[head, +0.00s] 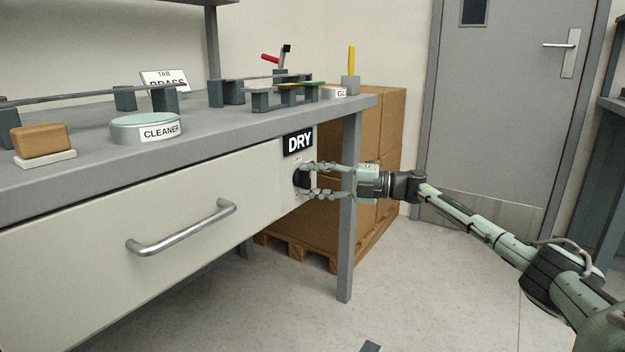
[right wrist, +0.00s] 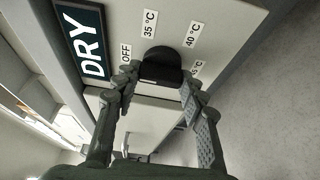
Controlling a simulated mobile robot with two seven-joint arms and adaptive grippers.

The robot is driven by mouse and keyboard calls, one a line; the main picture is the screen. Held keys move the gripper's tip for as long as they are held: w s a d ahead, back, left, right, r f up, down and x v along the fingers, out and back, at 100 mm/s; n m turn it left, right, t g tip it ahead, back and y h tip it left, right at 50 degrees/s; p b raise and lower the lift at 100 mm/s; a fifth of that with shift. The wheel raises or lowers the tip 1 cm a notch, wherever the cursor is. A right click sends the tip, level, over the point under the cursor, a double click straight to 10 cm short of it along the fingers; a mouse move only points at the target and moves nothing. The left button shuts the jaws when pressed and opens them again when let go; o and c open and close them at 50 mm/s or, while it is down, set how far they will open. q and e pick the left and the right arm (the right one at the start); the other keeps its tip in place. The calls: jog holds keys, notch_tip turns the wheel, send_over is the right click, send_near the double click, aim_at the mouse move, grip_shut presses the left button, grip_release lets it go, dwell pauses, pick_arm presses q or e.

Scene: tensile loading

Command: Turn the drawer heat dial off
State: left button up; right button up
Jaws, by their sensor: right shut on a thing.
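The heat dial (head: 301,178) is a black knob on the pale panel at the right end of the drawer front (head: 70,262), below a black DRY sign (head: 298,143). My right gripper (head: 312,180) reaches it from the right and is shut on it. In the right wrist view the dial (right wrist: 160,64) sits between the fingertips (right wrist: 158,88) of that gripper. Labels OFF (right wrist: 126,54), 35 °C (right wrist: 150,23), 40 °C (right wrist: 193,34) and a partly hidden one ending in 5 °C (right wrist: 197,68) surround it. I cannot tell which label the dial points to. My left gripper is not in view.
The drawer has a metal handle (head: 182,230). On the workbench (head: 215,124) stand a CLEANER tin (head: 147,127), a brown block (head: 42,140) and small fixtures. A bench leg (head: 346,230) and cardboard boxes (head: 384,130) are close to my right gripper. The floor at the right is mostly clear.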

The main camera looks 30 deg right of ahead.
dwell(0.4)
jog(key=o, duration=1.2)
jog(key=shift+c, duration=0.2)
jog(key=v, duration=1.2)
